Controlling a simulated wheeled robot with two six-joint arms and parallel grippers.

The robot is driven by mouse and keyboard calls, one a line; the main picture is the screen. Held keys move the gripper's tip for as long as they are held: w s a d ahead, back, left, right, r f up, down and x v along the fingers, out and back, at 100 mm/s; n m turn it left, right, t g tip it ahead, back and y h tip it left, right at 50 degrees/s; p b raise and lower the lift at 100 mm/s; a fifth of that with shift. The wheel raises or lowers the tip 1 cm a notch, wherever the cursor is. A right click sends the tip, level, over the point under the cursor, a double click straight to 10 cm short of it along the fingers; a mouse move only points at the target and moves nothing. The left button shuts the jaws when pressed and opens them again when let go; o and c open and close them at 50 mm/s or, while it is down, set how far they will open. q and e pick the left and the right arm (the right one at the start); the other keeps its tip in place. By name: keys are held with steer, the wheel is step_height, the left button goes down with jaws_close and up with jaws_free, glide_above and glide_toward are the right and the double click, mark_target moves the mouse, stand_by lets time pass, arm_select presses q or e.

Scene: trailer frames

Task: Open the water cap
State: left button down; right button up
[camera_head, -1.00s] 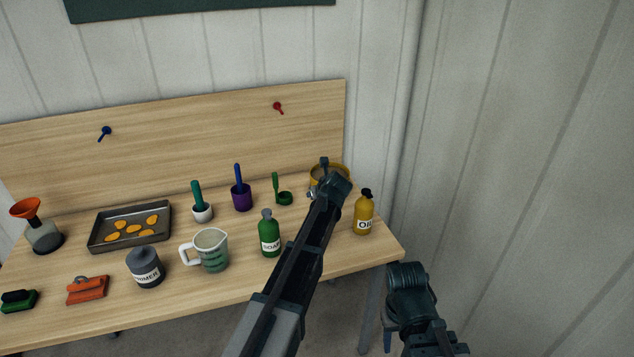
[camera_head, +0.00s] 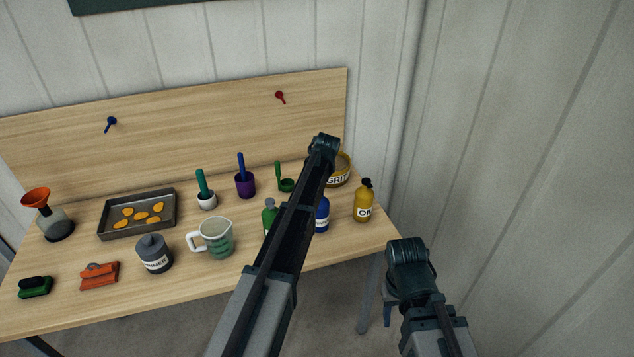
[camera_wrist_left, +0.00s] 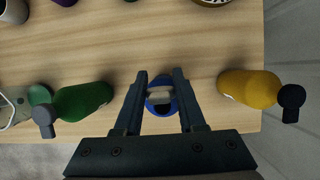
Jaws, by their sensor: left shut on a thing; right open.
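The blue bottle (camera_head: 321,216) stands on the table, partly hidden behind my left arm in the head view. The left wrist view shows its blue body (camera_wrist_left: 160,84) from above, with a pale grey top piece (camera_wrist_left: 160,97), which looks like the cap, between the two fingers. My left gripper (camera_wrist_left: 161,74) is shut on this top, one finger on each side. In the head view my left arm hides that gripper. My right gripper (camera_head: 388,315) is open and empty, off the table's right end and away from the bottle.
The green soap bottle (camera_head: 269,214) and yellow oil bottle (camera_head: 363,204) flank the blue one. A measuring jug (camera_head: 217,239), a grey tin (camera_head: 154,255) and a tray (camera_head: 107,229) stand left. The wall is close on the right.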

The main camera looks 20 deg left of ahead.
arm_select(q)
steer(key=c, duration=0.7)
jaws_free()
steer(key=shift+f, duration=0.1)
steer(key=p+v, duration=1.2)
steer(key=v, duration=0.2)
steer(key=shift+p, duration=0.35)
steer(key=shift+f, duration=0.1)
